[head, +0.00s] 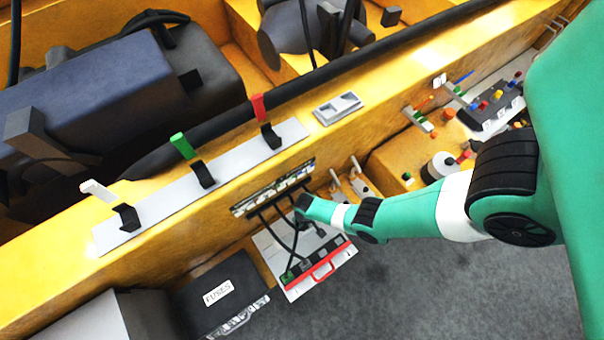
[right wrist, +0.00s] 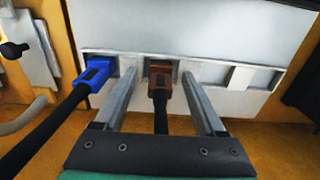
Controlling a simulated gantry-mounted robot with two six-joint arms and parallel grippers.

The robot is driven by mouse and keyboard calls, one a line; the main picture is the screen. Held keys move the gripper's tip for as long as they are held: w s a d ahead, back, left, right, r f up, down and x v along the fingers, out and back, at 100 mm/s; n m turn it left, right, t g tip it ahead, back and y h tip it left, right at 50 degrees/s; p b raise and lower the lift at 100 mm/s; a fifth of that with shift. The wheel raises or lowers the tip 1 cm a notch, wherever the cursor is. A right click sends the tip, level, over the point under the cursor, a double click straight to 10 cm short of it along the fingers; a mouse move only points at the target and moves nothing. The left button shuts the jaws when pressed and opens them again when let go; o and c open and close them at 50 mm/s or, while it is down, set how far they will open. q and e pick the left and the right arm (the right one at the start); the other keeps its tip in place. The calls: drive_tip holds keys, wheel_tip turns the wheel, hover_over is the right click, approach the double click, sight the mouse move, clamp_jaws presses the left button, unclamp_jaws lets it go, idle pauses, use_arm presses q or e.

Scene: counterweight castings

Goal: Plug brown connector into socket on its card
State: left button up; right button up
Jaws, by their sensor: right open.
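The brown connector (right wrist: 160,84) is in the right wrist view, on a dark cable, with its front end at a socket in the lower edge of a pale grey card (right wrist: 190,42). How deep it sits in the socket cannot be told. My right gripper (right wrist: 159,70) is open, with one finger on each side of the brown connector and a visible gap on both sides. In the head view my right gripper (head: 302,206) is small and dark beside the cables, and its fingers cannot be made out. My left gripper is not in view.
A blue connector (right wrist: 96,73) on a black cable is at the card just left of my fingers. In the head view, black cables hang from a socket strip (head: 275,188) over a white panel with a red edge (head: 322,272). A black fuse box (head: 215,285) stands left.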

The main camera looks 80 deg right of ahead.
clamp_jaws()
idle(0.4)
drive_tip(key=shift+r, duration=0.15)
